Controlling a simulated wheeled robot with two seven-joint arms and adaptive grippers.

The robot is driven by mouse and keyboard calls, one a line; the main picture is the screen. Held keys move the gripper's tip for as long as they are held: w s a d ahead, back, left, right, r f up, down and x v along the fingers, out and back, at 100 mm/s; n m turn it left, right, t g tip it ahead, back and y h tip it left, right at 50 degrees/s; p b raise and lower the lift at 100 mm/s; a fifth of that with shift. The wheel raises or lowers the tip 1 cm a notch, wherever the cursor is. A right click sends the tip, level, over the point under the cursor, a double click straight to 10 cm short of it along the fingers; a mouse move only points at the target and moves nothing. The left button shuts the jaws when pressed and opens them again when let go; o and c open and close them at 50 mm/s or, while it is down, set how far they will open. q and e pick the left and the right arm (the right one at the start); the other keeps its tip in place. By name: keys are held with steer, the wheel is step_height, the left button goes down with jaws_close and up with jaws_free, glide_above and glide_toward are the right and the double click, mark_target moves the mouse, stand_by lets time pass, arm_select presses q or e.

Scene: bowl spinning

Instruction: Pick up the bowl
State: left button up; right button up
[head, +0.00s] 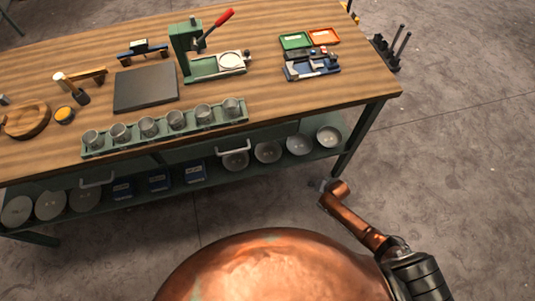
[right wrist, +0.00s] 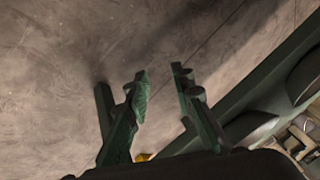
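Several pale grey bowls stand on the bench's lower shelf in the head view. At the right end of the shelf are a bowl (head: 329,137) and another bowl (head: 299,144); more sit at the far left. My right arm reaches toward the shelf's right end, its end apart from the bowls; the fingers are unclear in the head view. In the right wrist view my right gripper (right wrist: 160,75) is open, with only floor between its fingers. Rounded dark shapes at that view's right edge may be bowls. My left gripper is not in view.
The wooden workbench (head: 290,103) carries a green rack (head: 165,144) of grey cups, a green press with a red handle (head: 218,20), a dark plate (head: 146,88) and small trays. Blue boxes (head: 159,183) share the lower shelf. The concrete floor (head: 455,150) at right is clear.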

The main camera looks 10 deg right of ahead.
steer(key=w+a+r+m+y+b, duration=0.2)
steer(key=w+a+r+b, duration=0.1)
steer(key=w+a+r, duration=0.65)
arm_select(q)
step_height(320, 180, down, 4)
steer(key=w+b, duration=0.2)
steer(key=b, duration=0.1)
arm_select(e)
steer(key=m, duration=0.3)
glide_toward(277, 159)
steer(key=f, duration=0.1)
steer(key=shift+w+a+f+y+b, duration=0.2)
steer(key=shift+w+f+b, duration=0.2)
steer(key=shift+f, duration=0.25)
steer(key=shift+w+a+f+y+b, duration=0.2)
steer(key=shift+w+f+b, duration=0.2)
steer(key=shift+f, duration=0.2)
steer(key=b+x, duration=0.3)
steer(key=x, duration=0.1)
steer(key=shift+w+f, duration=0.1)
steer(key=shift+f, duration=0.2)
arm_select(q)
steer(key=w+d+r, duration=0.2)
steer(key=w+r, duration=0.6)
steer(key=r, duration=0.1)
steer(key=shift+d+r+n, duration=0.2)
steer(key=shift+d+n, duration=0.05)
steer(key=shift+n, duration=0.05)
